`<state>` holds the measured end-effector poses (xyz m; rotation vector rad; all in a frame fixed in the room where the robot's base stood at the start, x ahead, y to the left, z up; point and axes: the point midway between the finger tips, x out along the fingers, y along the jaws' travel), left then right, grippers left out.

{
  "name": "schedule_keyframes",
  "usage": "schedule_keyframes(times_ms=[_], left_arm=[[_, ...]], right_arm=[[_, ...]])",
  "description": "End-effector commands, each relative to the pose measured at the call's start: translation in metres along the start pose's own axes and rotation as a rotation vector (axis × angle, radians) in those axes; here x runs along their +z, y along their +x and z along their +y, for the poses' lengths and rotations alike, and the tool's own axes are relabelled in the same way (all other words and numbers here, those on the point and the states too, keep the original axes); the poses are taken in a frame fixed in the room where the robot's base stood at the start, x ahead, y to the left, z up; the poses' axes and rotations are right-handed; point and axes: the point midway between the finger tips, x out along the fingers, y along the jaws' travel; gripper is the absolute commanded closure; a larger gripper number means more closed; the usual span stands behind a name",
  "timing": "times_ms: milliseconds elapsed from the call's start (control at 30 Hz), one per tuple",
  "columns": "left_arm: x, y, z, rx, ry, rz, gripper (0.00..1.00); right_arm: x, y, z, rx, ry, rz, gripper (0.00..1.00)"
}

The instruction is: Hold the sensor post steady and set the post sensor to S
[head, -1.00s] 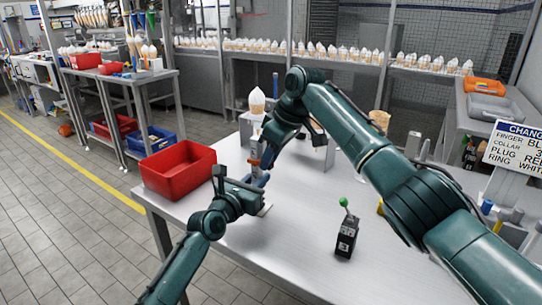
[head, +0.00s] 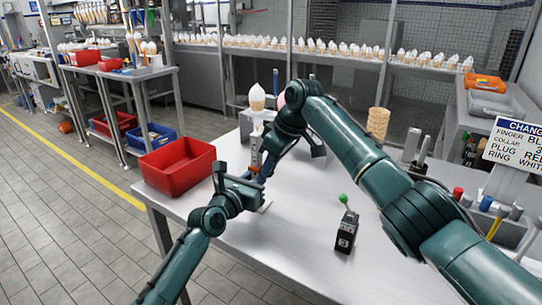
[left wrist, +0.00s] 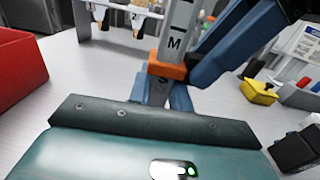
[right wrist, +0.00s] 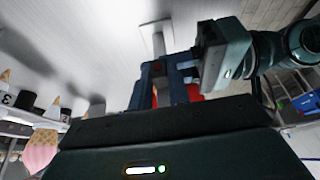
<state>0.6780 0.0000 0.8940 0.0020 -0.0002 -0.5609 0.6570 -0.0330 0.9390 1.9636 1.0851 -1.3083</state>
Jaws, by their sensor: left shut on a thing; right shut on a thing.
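The grey sensor post (head: 256,143) stands upright on the table with a white-topped cone above it. In the left wrist view, the post (left wrist: 181,20) shows an M above the orange post sensor (left wrist: 171,66). An S shows right at the sensor's lower edge, partly covered. My left gripper (left wrist: 166,98) is shut on the post, low down, just below the sensor. My right gripper (head: 262,168) is shut on the sensor, its blue fingers coming in from the upper right in the left wrist view. In the right wrist view, its fingers (right wrist: 165,80) partly hide the orange part.
A red bin (head: 178,168) stands left of the post. A black box with a green knob (head: 347,230) stands on the table at the right. A cone (head: 377,123), a tool holder (head: 507,228) and a sign (head: 514,145) are farther right.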

Motion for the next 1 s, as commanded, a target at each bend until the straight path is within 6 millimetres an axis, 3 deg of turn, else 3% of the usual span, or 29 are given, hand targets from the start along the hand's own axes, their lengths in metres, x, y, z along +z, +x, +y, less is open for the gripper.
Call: schedule_keyframes(times_ms=[167, 200, 433, 767, 1000], left_arm=[[0.001, 0.000, 0.000, -0.001, -0.003, -0.001, 1.00], [0.001, 0.000, 0.000, -0.001, -0.003, -0.001, 1.00], [0.001, 0.000, 0.000, -0.001, -0.003, -0.001, 1.00], [0.001, 0.000, 0.000, 0.000, -0.002, -0.001, 1.00], [0.001, 0.000, 0.000, 0.000, -0.002, -0.001, 1.00]], right_arm=[[0.001, 0.002, 0.000, 0.000, 0.002, -0.004, 1.00], [0.001, 0.002, 0.000, 0.000, 0.002, -0.004, 0.80], [0.001, 0.001, 0.000, 0.000, 0.001, -0.003, 0.61], [0.000, -0.004, 0.000, 0.000, 0.001, -0.001, 0.60], [0.000, -0.047, 0.001, 0.003, 0.000, 0.001, 0.60]])
